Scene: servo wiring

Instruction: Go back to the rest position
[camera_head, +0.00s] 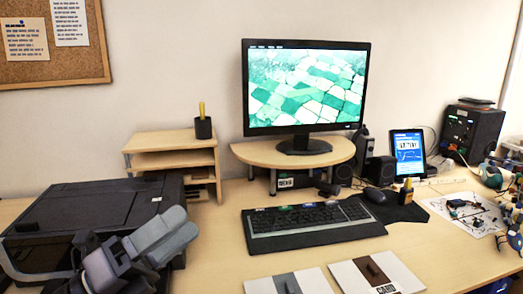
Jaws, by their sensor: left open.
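My left gripper (178,236) is in the lower left of the head view, in front of the black printer-like box. Its grey fingers point up and to the right; it is open, and nothing shows between the fingers. My right gripper is not in view. A white sheet with small electronic parts and wires (468,214) lies on the right of the desk, well away from my left gripper. Two white cards with dark strips, a left one (312,281) and a right one (402,272), lie at the front edge of the view.
The black box (75,212) fills the desk's left side. A keyboard (310,226) lies mid-desk before the monitor (305,88) on its stand (250,153). A wooden shelf (172,141) holds a pen cup (203,128). Coloured parts crowd the right edge. Bare desk (445,257) shows front right.

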